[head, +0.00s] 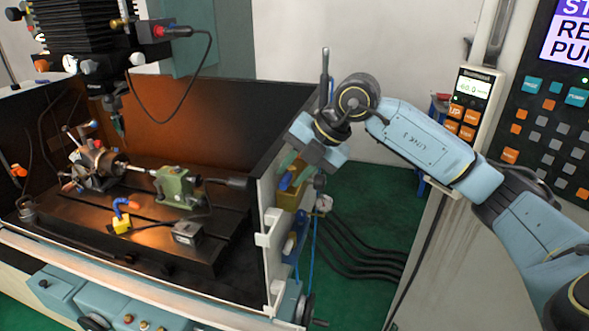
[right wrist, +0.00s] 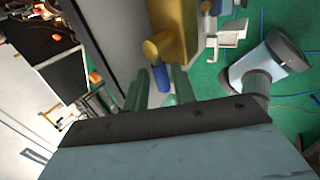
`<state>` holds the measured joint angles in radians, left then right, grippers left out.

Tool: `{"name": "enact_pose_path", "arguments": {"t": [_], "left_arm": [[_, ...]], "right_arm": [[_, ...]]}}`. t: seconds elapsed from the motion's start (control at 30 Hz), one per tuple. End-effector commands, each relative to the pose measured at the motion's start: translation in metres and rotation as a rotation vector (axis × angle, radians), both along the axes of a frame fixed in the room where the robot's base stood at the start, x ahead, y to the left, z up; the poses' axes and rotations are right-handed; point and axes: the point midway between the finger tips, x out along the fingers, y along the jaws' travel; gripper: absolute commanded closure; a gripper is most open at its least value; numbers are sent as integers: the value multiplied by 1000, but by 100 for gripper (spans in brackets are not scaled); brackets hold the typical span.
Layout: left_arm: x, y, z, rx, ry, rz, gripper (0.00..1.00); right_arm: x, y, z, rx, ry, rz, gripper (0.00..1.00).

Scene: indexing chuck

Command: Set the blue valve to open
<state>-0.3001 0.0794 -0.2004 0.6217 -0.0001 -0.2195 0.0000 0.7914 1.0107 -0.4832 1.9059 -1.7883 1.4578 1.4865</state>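The blue valve shows as a blue handle (head: 286,181) on a brass-coloured body (head: 291,197) at the right end of the machine's enclosure. In the right wrist view the blue handle (right wrist: 160,78) points down from the brass body (right wrist: 178,28). My right gripper (head: 289,163) has green fingers and is right at the handle. In the right wrist view its fingers (right wrist: 161,90) stand apart, with the handle between their tips. No clear contact shows. The gripper hides part of the valve in the head view. My left gripper is not in view.
A second blue part (head: 288,247) sits lower on the enclosure's end, near a handwheel (head: 306,308). Black cables (head: 365,255) run over the green floor. The control panel (head: 550,120) stands at the right. The enclosure wall (head: 263,195) is close to the gripper.

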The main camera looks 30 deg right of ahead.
Motion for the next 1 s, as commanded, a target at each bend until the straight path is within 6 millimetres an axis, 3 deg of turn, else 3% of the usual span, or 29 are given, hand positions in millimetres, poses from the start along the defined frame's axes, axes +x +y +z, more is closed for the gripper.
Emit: {"name": "enact_pose_path", "arguments": {"t": [0.07, 0.27, 0.67, 1.0], "left_arm": [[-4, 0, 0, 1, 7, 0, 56], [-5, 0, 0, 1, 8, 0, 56], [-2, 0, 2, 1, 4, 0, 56], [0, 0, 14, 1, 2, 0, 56]], "right_arm": [[0, 0, 0, 1, 1, 1, 75], [0, 0, 0, 1, 1, 1, 100], [-1, -3, 1, 2, 1, 62, 100], [-2, -11, 3, 3, 2, 314, 100]]}}
